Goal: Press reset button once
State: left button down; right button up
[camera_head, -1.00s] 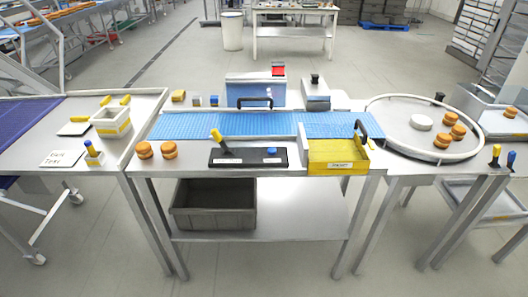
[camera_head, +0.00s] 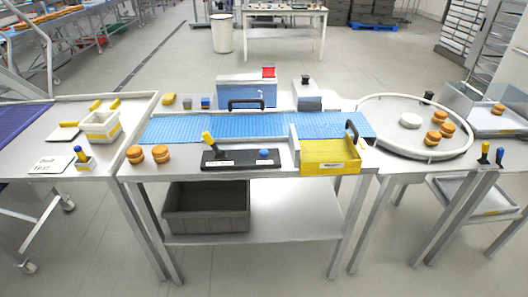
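A black control panel (camera_head: 232,164) lies on the near edge of the middle table, in front of the blue conveyor belt. A blue round button (camera_head: 263,153) sits on its right part. A lever with a yellow handle (camera_head: 207,140) stands on its left part, tilted to the left. Small white labels on the panel's front are too small to read, so I cannot tell from the text which control is the reset. Neither of my grippers is in view.
A yellow bin (camera_head: 330,167) stands just right of the panel, two orange-brown rounds (camera_head: 161,153) to its left. The blue belt (camera_head: 215,127) runs behind it. A turntable (camera_head: 388,129) with several rounds is at the right, a grey crate (camera_head: 207,222) on the lower shelf.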

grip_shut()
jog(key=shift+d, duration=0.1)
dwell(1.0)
